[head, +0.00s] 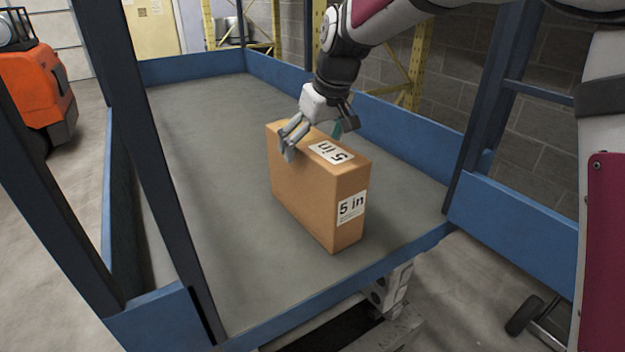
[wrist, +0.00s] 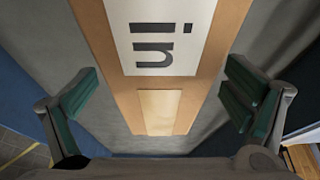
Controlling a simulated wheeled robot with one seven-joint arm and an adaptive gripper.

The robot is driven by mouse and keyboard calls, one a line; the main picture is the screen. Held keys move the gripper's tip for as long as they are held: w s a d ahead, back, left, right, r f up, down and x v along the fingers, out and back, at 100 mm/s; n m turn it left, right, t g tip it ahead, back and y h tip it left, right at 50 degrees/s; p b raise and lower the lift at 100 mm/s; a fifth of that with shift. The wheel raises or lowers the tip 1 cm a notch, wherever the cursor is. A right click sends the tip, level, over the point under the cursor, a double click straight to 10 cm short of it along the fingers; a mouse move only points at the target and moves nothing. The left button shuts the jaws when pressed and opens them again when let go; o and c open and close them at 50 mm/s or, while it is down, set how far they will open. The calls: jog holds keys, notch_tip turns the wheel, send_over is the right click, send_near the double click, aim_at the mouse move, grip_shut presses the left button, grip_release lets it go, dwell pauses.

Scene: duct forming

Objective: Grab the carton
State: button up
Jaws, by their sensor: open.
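The carton (head: 305,195) is a brown cardboard box standing upright on the grey bed of a blue-framed platform in the head view. It has white labels reading "5 in" on its top and on its narrow end. My gripper (head: 318,138) is at the carton's top, with one finger showing in front of its long side. In the wrist view the carton's top (wrist: 160,108) lies between the two green-padded fingers of my gripper (wrist: 162,105). The fingers are spread wide, with gaps on both sides of the carton.
The platform's blue rails (head: 190,66) rim the grey bed, and dark posts (head: 160,170) stand at its corners. The bed is clear around the carton. An orange vehicle (head: 40,90) stands at the left. Yellow racks (head: 420,50) stand behind the far rail.

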jog(key=c, duration=2)
jog(key=shift+w+r, duration=0.1)
jog(key=shift+r, duration=0.05)
jog(key=shift+c, duration=0.2)
jog(key=shift+r, duration=0.1)
